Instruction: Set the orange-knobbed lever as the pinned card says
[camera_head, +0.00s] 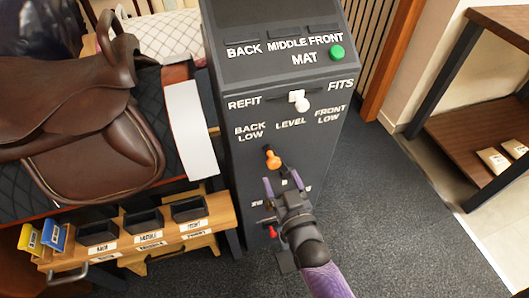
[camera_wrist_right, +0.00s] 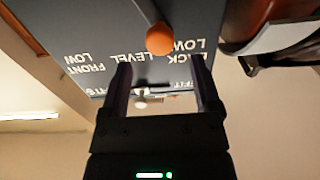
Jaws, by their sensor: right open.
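The orange-knobbed lever (camera_head: 272,158) sticks out of the dark cabinet's (camera_head: 240,170) front panel, below the labels BACK LOW, LEVEL and FRONT LOW. Its knob appears below the gap between BACK LOW and LEVEL; its exact setting I cannot tell. My right gripper (camera_head: 282,181) is open and empty just below the knob. In the right wrist view the orange knob (camera_wrist_right: 160,39) is just beyond the open fingertips (camera_wrist_right: 160,66), roughly centred between them, with no contact visible. I cannot make out a pinned card. My left gripper is not in view.
A white-knobbed lever (camera_head: 298,99) sits higher, between REFIT and FITS. A green button (camera_head: 337,53) is on the sloped top. A red knob (camera_head: 272,232) is low on the panel. A brown saddle (camera_head: 85,110) and labelled black bins (camera_head: 143,223) stand left. Open floor lies right.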

